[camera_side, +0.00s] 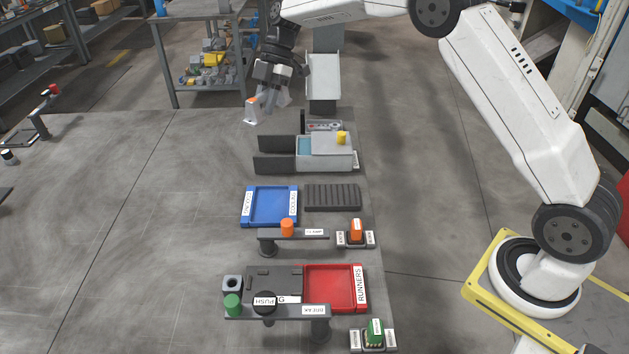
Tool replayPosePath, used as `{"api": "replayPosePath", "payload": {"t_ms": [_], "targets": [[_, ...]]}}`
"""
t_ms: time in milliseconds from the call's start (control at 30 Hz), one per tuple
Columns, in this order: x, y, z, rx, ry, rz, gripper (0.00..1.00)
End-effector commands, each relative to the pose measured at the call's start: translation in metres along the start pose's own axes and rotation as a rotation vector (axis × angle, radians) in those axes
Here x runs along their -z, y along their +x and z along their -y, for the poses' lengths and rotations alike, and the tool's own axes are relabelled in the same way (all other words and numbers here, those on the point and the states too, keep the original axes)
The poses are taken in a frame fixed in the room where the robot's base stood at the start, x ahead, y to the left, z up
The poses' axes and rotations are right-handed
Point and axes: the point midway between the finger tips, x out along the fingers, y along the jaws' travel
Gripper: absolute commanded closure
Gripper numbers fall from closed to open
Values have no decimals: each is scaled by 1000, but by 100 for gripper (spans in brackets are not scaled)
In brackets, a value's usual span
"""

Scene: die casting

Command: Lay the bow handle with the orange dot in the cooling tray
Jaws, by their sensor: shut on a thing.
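My gripper (269,88) is at the upper middle, beyond the workbench gear. It is shut on a light grey casting with an orange mark, the bow handle (273,102), and holds it tilted, clear of the things on the bench. Its exact shape is partly hidden by the fingers and small in this view. The blue cooling tray (271,223) lies nearer the camera, in the middle of the bench. Its visible floor is empty, and white labels sit on its left and right rims. My gripper is well behind the tray, not over it.
A grey tank with dark rails (326,162) stands between my gripper and the blue tray. A dark ribbed block (332,197) is right of the tray. An orange button post (287,228) stands in front. A red runners tray (335,290) is nearer the camera.

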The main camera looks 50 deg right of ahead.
Motion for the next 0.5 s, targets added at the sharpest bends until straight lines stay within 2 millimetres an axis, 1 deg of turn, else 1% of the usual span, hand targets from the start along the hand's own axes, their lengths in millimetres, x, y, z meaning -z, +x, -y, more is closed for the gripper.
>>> {"api": "replayPosePath", "payload": {"t_ms": [33,300,500], "targets": [[1,1,-3,20,-40,0,100],[4,5,-10,144,-255,0,100],[5,7,-12,205,-363,1,100]]}}
